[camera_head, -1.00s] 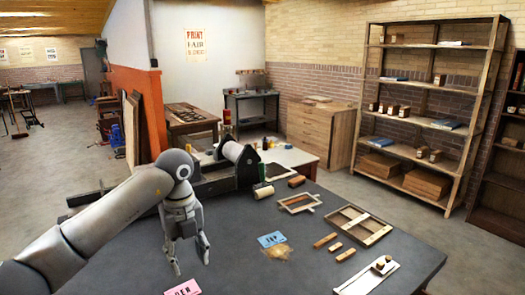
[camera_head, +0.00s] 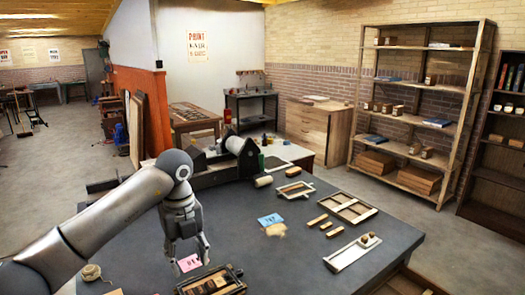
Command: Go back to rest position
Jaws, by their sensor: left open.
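My left gripper (camera_head: 193,258) hangs fingers-down over the left part of the dark table (camera_head: 300,235). Its two fingers are apart and I see nothing between them. A pink card (camera_head: 188,263) lies by the fingertips, partly hidden by them; I cannot tell whether they touch. My left arm reaches in from the left edge. My right gripper does not show in the head view.
A blue card (camera_head: 270,219) lies mid-table, with a wooden frame (camera_head: 350,207) and several small blocks to its right. A dark tray (camera_head: 212,281) sits at the near edge. A roller press (camera_head: 238,150) stands behind. Shelves (camera_head: 420,100) line the back right.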

